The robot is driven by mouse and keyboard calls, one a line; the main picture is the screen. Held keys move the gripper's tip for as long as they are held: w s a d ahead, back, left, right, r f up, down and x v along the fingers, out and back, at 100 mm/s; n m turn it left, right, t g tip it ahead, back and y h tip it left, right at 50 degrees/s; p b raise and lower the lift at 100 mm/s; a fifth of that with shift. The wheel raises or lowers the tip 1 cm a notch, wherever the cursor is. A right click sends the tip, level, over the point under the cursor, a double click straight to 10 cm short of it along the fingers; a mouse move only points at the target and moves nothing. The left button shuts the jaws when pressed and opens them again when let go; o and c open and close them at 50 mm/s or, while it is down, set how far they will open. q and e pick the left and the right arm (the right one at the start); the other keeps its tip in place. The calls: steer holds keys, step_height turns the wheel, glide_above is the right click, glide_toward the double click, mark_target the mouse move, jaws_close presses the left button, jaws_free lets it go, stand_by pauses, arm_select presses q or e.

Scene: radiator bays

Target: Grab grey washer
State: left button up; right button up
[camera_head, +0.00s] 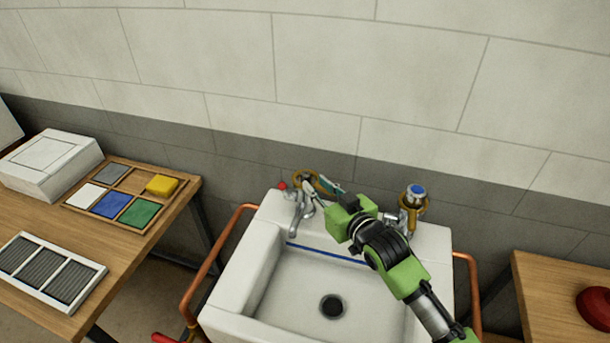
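I cannot make out a grey washer for certain. My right gripper (322,188) reaches from the lower right to the back rim of the white sink (262,262), just right of the left tap (298,212). Its fingers are by a brass-coloured ring (304,176) near the wall, with a small teal piece (331,185) beside them. The fingers are small and partly hidden, so I cannot tell whether they are open or hold anything. The right tap (403,222) has a blue cap and a brass-coloured ring around it. My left gripper is not in view.
A wooden tray (72,208) with coloured squares and a yellow block (162,185) lies on the left table (120,262). A white box (50,165) and a slatted grille (50,271) are there too. Copper pipes (203,272) flank the sink. A red object (595,308) sits on the right table (545,285).

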mark_target(307, 175)
steer(key=x, duration=0.2)
steer(key=p+x, duration=0.1)
steer(key=x, duration=0.1)
steer(key=shift+w+a+r, duration=0.1)
steer(key=shift+w+r, duration=0.05)
steer(key=shift+w, duration=0.2)
steer(key=shift+w+a, duration=0.1)
steer(key=shift+w, duration=0.15)
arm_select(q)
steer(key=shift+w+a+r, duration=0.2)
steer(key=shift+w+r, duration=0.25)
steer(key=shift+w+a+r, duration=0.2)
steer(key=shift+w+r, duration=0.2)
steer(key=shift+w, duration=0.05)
arm_select(e)
steer(key=c, duration=0.5)
